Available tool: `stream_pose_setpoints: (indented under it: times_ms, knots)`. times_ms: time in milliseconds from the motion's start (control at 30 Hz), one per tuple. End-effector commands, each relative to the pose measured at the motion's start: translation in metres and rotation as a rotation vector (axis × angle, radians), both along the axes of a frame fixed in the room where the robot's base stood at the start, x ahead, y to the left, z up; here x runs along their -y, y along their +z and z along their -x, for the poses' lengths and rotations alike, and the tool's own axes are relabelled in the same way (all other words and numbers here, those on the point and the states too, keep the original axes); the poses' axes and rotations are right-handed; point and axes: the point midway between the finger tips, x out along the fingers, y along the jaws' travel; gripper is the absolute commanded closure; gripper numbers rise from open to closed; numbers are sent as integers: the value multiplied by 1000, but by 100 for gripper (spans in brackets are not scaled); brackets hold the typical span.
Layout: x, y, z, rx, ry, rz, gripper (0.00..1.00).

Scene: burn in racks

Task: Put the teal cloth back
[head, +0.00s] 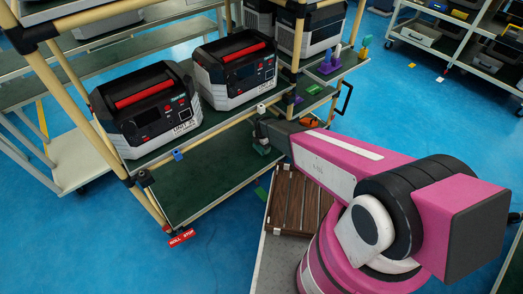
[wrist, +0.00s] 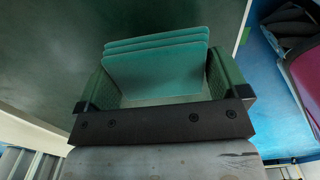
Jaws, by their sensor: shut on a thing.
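The teal cloth (wrist: 157,70) is a folded stack of several flat layers. In the wrist view it lies between the two green fingers of my gripper (wrist: 158,62), which is shut on it. In the head view my gripper (head: 263,148) is small and partly hidden by my arm. It is at the right front corner of the rack, near the lower green shelf (head: 217,172). I cannot make out the cloth clearly there. A dark green surface (wrist: 50,50) lies beyond the cloth in the wrist view; I cannot tell whether the cloth touches it.
Two black and grey units with red handles (head: 147,104) (head: 237,66) stand on the rack's upper shelf. Tan posts (head: 85,115) frame the rack. A red roll stop tag (head: 181,237) is at its foot. Purple and green items (head: 331,60) stand on a side shelf. Blue floor is open at front left.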

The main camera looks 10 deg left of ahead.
Motion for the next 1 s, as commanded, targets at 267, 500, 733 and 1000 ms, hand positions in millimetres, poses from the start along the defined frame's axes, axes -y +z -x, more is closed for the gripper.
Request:
stream_pose_setpoints:
  times_ms: [267, 500, 733, 1000]
  knots:
    - [-1, -35, 0, -1, 0, 1, 29]
    - [0, -34, 0, 0, 0, 0, 29]
    - [0, -37, 0, 0, 0, 0, 0]
    - [0, -33, 1, 0, 0, 0, 0]
